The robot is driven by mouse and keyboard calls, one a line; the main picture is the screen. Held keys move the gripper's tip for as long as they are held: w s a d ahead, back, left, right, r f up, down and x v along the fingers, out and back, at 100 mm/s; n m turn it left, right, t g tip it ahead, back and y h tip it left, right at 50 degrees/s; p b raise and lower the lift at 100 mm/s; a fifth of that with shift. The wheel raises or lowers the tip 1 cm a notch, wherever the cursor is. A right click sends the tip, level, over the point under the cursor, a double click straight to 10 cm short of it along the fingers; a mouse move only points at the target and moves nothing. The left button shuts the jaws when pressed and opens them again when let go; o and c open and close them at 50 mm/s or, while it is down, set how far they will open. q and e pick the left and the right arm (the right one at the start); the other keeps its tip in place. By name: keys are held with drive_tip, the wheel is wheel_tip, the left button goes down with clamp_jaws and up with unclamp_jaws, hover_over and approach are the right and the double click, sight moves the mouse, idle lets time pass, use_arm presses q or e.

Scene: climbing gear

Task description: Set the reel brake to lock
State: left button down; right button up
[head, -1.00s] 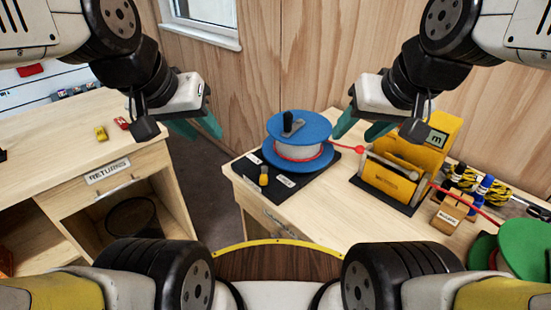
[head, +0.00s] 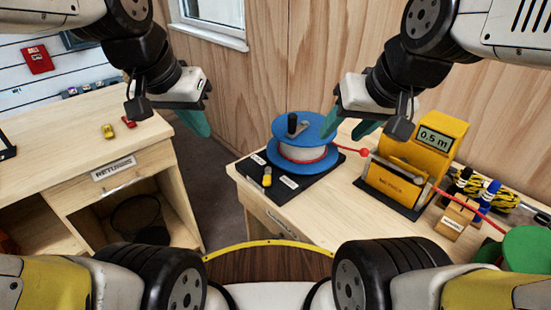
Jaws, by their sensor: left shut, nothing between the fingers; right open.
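The blue reel (head: 304,130) stands on a black base plate (head: 318,178) on the right-hand bench, with red cord on its white core and a dark crank knob on top. A small yellow brake lever (head: 267,177) stands at the plate's front left, between two small white labels too small to read. My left gripper (head: 196,120) has teal fingers that are shut and empty, in the air left of the reel. My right gripper (head: 352,122) is open and empty, just right of the reel's upper flange; I cannot tell whether it touches.
Red cord runs from the reel to a yellow meter (head: 402,170) reading 0.5 m. Right of it are a wooden block (head: 453,220), blue and dark items, yellow-black rope and a green spool (head: 527,248). A gap separates this bench from the returns bench (head: 65,145).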

use_arm(q)
drive_tip(key=w+d+f+m+g+y, duration=0.1)
drive_tip(key=w+d+f+m+g, duration=0.1)
drive_tip(key=w+d+m, duration=0.3)
drive_tip(key=m+g+y, duration=0.3)
drive_tip(key=m+y, duration=0.3)
drive_tip(key=m, duration=0.5)
hover_over(268, 176)
drive_tip(key=s+d, duration=0.2)
drive_tip(key=d, duration=0.9)
wheel_tip(268, 176, down, 12)
drive_tip(key=shift+f, duration=0.2)
drive_tip(key=x, duration=1)
drive_tip(key=shift+w+f, duration=0.1)
drive_tip(key=shift+f, duration=0.1)
drive_tip(key=shift+w+a+r, duration=0.1)
drive_tip(key=shift+a, duration=1.1)
drive_tip(key=shift+w+a, duration=0.1)
drive_tip(key=shift+a, duration=0.55)
drive_tip(key=shift+t, duration=0.3)
